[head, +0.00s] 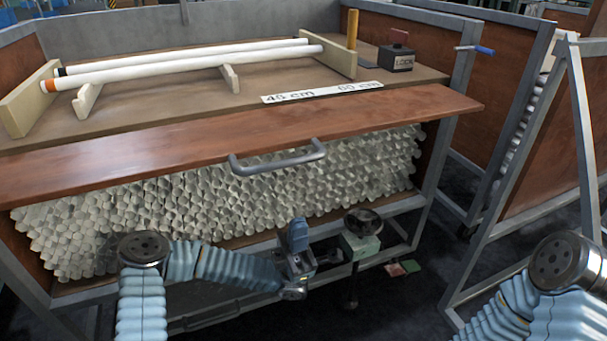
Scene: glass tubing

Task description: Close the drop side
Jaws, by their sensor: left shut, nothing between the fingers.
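The drop side is a long reddish-brown wooden panel (120,147). It is swung up and out at the level of the cart's top, with a grey bar handle (277,160) near its front edge. Below it the front of the cart is open, and the packed ends of many glass tubes (230,200) show. My left gripper (312,262) is shut and empty, low in front of the opening's bottom edge. It is below the handle and apart from the panel. My right arm shows at the lower right; its gripper is out of view.
On top, two white tubes (190,60) rest on wooden supports beside a length scale (320,92) and a dark block (396,58). A dark round knob on a pale block (362,222) stands right of my left gripper. Another framed cart (490,90) stands at the right.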

